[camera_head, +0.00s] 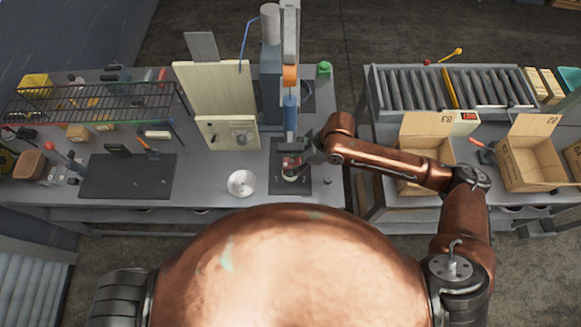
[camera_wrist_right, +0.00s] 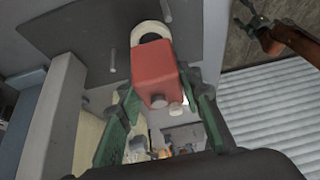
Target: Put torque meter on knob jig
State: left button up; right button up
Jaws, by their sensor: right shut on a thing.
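My right gripper (camera_head: 296,163) is at the dark plate (camera_head: 296,187) under the blue vertical tool, mostly hidden by its own links. In the right wrist view, the green fingers of my right gripper (camera_wrist_right: 162,82) close on both sides of a red block (camera_wrist_right: 155,68), which looks like the torque meter. A white ring with a dark centre (camera_wrist_right: 152,32) sits at the block's far end. I cannot tell whether it is part of the meter or of the knob jig, or whether the two touch. Metal pins (camera_wrist_right: 113,60) stand on the dark plate nearby.
A cream panel with a knob (camera_head: 228,133) and a round silver dish (camera_head: 241,183) are left of the plate. The blue vertical tool (camera_head: 290,115) hangs close above my gripper. Cardboard boxes (camera_head: 428,126) and a roller conveyor (camera_head: 405,90) are on the right.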

jog(key=shift+a+f, duration=0.1)
jog(key=shift+a, duration=0.35)
jog(key=shift+f+p, duration=0.3)
jog(key=shift+f, duration=1.35)
jog(key=o, duration=1.4)
jog(key=shift+f, duration=0.1)
jog(key=shift+c, duration=0.2)
jog(key=v, duration=1.2)
jog(key=shift+b, duration=0.3)
